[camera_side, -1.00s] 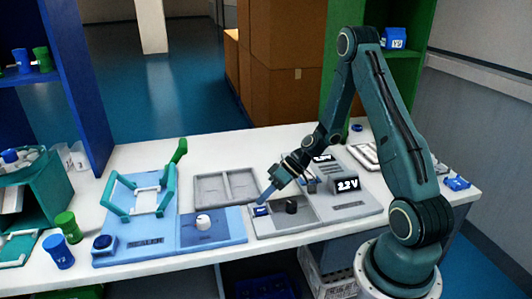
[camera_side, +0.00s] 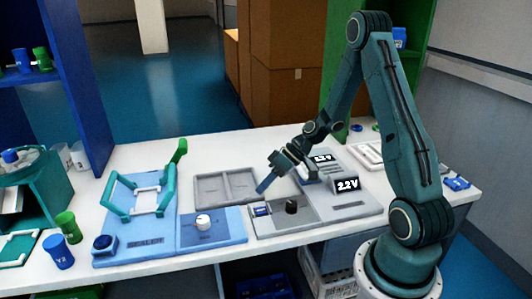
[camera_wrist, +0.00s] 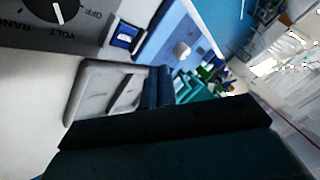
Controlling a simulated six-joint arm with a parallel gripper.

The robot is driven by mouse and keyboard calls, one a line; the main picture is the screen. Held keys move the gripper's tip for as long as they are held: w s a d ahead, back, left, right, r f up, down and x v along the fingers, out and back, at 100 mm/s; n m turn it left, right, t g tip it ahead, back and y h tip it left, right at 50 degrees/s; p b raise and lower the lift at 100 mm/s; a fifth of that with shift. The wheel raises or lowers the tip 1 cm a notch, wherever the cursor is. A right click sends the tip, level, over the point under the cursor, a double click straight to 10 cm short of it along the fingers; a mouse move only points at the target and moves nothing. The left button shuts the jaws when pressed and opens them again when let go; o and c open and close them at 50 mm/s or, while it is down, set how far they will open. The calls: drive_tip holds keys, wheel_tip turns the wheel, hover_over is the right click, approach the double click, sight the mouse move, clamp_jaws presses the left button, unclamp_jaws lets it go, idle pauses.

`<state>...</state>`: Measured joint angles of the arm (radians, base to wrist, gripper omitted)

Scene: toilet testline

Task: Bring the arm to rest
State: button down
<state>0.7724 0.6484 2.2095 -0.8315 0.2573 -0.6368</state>
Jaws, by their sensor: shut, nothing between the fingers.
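My gripper (camera_side: 266,183) is shut and empty. In the side view it hangs in the air above the worktable, with its blue fingertips over the area between the grey two-part tray (camera_side: 226,203) and the grey tester panel (camera_side: 277,232). My arm reaches in from the right, bent at a high elbow. In the wrist view my dark gripper body fills the lower middle, and the shut fingers (camera_wrist: 160,87) show beyond it, in front of the tray (camera_wrist: 85,92).
The tester has a black knob (camera_side: 291,207), a blue switch (camera_side: 261,211) and a display reading 2.2V (camera_side: 346,184). A blue fixture (camera_side: 135,255) with teal handles stands left. Blue and green cups (camera_side: 58,252) stand at the left edge. Bare white table (camera_side: 215,155) lies behind the tray.

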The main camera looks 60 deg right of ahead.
drive_tip(key=shift+r, duration=0.1)
idle(0.3)
drive_tip(key=s+a+r+g+h, duration=0.1)
drive_tip(key=s+a+r, duration=0.15)
drive_tip(key=r, duration=0.25)
drive_tip(key=s+a+r+n+h, duration=0.1)
drive_tip(key=s+a+r+h, duration=0.1)
drive_tip(key=a+r, duration=0.15)
drive_tip(key=s+a+r+g+h, duration=0.1)
drive_tip(key=s+a+r, duration=0.1)
drive_tip(key=r, duration=0.3)
drive_tip(key=s+a+r+m+t+h, duration=0.1)
drive_tip(key=s+r, duration=0.3)
drive_tip(key=s, duration=0.2)
drive_tip(key=s+a+r+m+h, duration=0.1)
drive_tip(key=s+r+h, duration=0.1)
drive_tip(key=s+r, duration=0.2)
drive_tip(key=shift+s+a+r+t, duration=0.25)
drive_tip(key=shift+s+t, duration=0.15)
drive_tip(key=shift+s, duration=1.3)
drive_tip(key=c, duration=2.1)
unclamp_jaws()
